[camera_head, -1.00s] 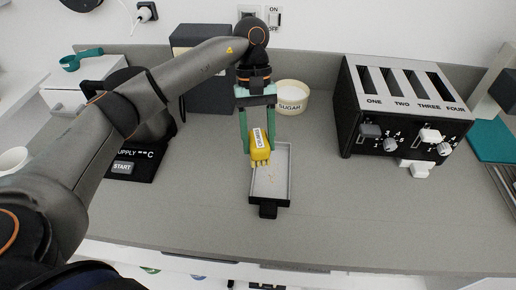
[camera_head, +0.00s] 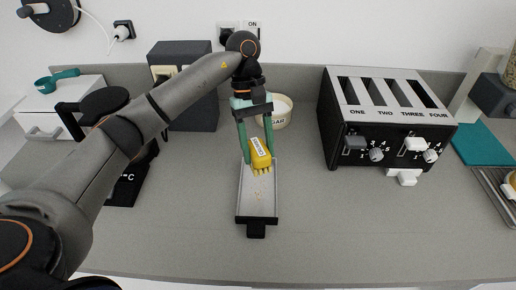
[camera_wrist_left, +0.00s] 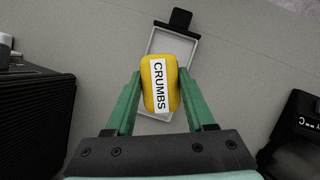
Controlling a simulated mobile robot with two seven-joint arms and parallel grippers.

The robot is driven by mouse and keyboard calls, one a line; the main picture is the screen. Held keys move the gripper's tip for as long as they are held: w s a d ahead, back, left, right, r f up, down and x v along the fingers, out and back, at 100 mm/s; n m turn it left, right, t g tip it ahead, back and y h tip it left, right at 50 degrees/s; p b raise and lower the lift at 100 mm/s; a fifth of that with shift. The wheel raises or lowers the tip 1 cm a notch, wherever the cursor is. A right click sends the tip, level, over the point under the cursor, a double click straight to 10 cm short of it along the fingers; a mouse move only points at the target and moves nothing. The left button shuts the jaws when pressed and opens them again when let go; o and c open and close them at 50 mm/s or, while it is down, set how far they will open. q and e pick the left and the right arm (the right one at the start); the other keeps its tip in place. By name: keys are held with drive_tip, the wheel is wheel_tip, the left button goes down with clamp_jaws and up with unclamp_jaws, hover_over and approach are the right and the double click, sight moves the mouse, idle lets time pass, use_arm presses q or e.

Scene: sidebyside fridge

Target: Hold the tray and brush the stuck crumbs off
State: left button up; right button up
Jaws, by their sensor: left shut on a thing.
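The crumb tray (camera_head: 257,208) is a shallow grey tray with a dark rim and a black tab at its near end. It lies on the counter, and no gripper holds it. My left gripper (camera_head: 259,160) is shut on the yellow brush (camera_head: 260,152), labelled CRUMBS, over the far part of the tray. The bristles point down toward the tray floor; I cannot tell whether they touch. In the left wrist view the brush (camera_wrist_left: 150,85) sits between the green fingers. My right gripper is not in view.
A four-slot toaster (camera_head: 385,120) stands right of the tray. The sugar bowl (camera_head: 283,112) is behind the gripper, and a dark box (camera_head: 200,110) is at the back left. A teal mat (camera_head: 482,143) lies at far right. The counter in front is clear.

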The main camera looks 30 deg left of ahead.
use_arm(q)
drive_tip(key=shift+f+b, duration=3.3)
drive_tip(key=shift+f, duration=0.65)
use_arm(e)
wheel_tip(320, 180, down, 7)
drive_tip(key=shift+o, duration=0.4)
